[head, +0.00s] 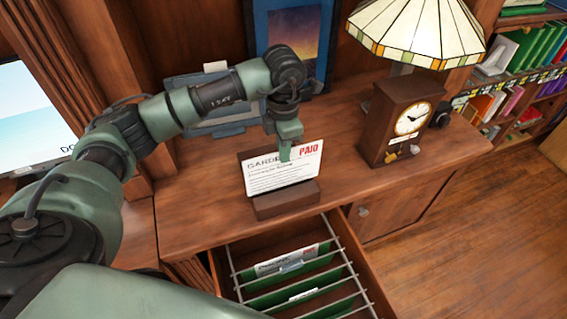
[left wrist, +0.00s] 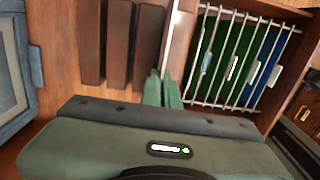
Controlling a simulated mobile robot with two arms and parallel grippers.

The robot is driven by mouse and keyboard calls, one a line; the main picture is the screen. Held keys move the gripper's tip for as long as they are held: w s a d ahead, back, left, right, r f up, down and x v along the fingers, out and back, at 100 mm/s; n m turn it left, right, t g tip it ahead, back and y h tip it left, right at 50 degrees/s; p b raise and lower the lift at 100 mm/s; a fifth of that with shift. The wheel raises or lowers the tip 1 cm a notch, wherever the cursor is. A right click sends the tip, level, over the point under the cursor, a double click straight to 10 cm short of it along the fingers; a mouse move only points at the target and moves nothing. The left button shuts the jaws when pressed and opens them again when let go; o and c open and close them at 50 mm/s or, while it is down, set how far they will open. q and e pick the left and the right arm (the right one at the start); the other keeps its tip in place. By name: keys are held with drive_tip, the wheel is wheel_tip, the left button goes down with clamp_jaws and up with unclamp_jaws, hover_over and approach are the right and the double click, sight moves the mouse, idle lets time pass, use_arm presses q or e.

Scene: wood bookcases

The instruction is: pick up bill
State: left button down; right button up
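The bill (head: 270,179) is a white printed sheet with a red PAID mark, standing upright at the wooden letter holder (head: 286,203) on the desk. My left gripper (head: 286,153) points down at the bill's top edge, with one finger in front of the sheet. In the left wrist view its fingers (left wrist: 163,90) are close together at the end of a thin pale strip that looks like the bill (left wrist: 173,40) edge-on. The holder's dark slats (left wrist: 120,45) are left of it. I cannot tell whether the bill's lower edge is clear of the holder. My right gripper is not in view.
An open drawer (head: 218,263) with hanging green files and metal rails is below the holder. A clock (head: 397,123) and a stained-glass lamp (head: 416,32) stand to the right. A blue framed picture (head: 290,40) is behind. The floor at right is clear.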

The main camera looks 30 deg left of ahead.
use_arm(q)
wheel_tip(320, 180, up, 15)
drive_tip(key=b, duration=0.1)
drive_tip(key=shift+f, duration=0.15)
idle(0.5)
